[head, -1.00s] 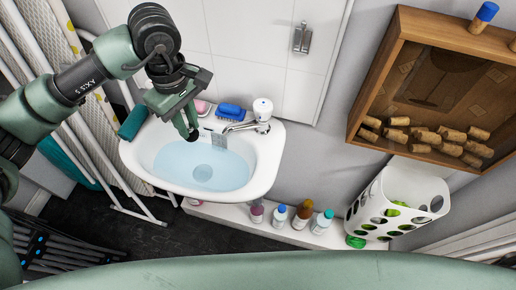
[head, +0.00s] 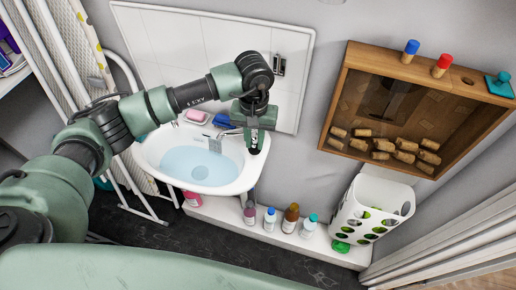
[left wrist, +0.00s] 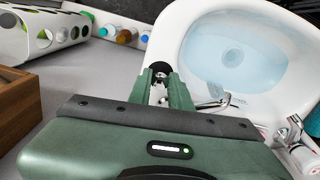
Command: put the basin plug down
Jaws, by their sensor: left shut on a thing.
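My left gripper (head: 254,138) is shut on a small dark round thing, which I take to be the basin plug (left wrist: 158,70). In the head view the plug is mostly hidden, with only a dark patch below the fingers. In the left wrist view it sits at the fingertips (left wrist: 163,88), overlapping the basin's rim; I cannot tell if it touches anything. The white basin (head: 150,152) holds pale blue water, with the round drain (head: 201,172) showing through it. The gripper is over the basin's right end. My right gripper is not in view.
A pink soap (head: 197,116) and blue brush (head: 224,121) lie behind the basin. Several bottles (head: 269,220) stand on the low ledge (head: 228,212). A wooden box with corks (head: 348,85) and a white holed bin (head: 378,200) are at right.

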